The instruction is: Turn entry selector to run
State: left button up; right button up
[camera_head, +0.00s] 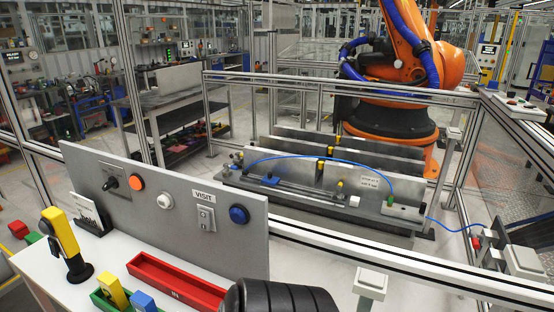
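A grey upright panel (165,215) stands on the white bench at the left. A black rotary selector knob (110,183) sits on a grey plate at the panel's left end. Its handle looks tilted, but its markings are too small to read. To its right are an orange button (137,182), a white button (166,201), a key switch or lock plate (206,217) under a VISIT label (203,196), and a blue button (238,214). Neither of my grippers is in view. Nothing is touching the knob.
A yellow-and-black handheld device (62,238) stands in front of the panel's left end. A red tray (178,282) and a green tray (101,299) with yellow and blue blocks lie before it. A black ribbed object covers the bottom middle. Behind is a fenced orange robot arm (412,45).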

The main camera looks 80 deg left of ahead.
aim_at(112, 182)
jog(key=u, duration=3.8)
jog(key=j+z, duration=0.15)
jog(key=z, duration=0.3)
jog(key=i+j+z, duration=0.1)
jog(key=z, duration=0.35)
jog(key=j+z, duration=0.2)
jog(key=z, duration=0.25)
jog(key=j+z, duration=0.15)
jog(key=z, duration=0.3)
